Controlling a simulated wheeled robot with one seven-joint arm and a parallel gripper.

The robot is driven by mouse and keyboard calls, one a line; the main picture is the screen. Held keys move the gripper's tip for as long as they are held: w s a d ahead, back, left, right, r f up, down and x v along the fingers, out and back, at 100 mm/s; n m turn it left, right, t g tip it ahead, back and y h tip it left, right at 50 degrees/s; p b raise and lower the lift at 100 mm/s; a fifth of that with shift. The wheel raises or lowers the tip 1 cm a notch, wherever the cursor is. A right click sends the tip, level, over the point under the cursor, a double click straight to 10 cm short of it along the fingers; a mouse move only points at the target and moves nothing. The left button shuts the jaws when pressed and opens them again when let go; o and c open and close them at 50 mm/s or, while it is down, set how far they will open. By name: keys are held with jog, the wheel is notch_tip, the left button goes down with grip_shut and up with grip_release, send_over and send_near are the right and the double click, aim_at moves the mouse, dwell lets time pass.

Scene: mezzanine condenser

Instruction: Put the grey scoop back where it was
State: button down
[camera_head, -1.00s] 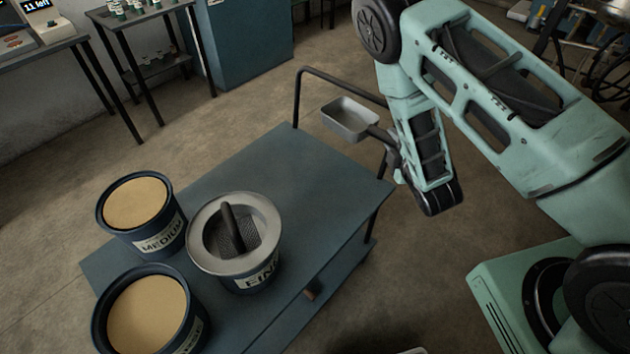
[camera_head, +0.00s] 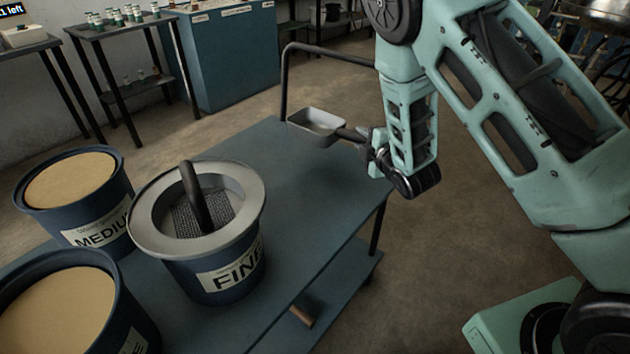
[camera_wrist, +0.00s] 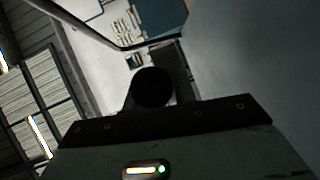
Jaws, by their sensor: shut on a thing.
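The grey scoop (camera_head: 317,123) has a shallow rectangular pan and a dark handle. My gripper (camera_head: 372,146) is shut on the handle and holds the scoop out to the left, near the far right end of the blue cart (camera_head: 290,190). The pan appears to be above the cart top; its exact height is hard to tell. In the wrist view the dark round handle end (camera_wrist: 152,88) shows in front of the gripper, and the pan is not clearly seen there.
On the cart stand a FINE bucket (camera_head: 215,277) with a grey funnel-like ring and mesh with a dark handle, a MEDIUM bucket (camera_head: 103,235) and another bucket (camera_head: 135,335) of tan powder. A dark rail (camera_head: 284,85) rises at the cart's far end. The cart top's right half is clear.

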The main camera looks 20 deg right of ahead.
jog(key=shift+w+f+b, duration=0.15)
jog(key=shift+f+b, duration=0.2)
jog(key=shift+f, duration=0.25)
notch_tip(320, 180, down, 9)
jog(key=shift+f+b, duration=0.2)
jog(key=shift+b, duration=0.4)
jog(key=shift+f, duration=0.15)
jog(key=c, duration=1.1)
grip_release()
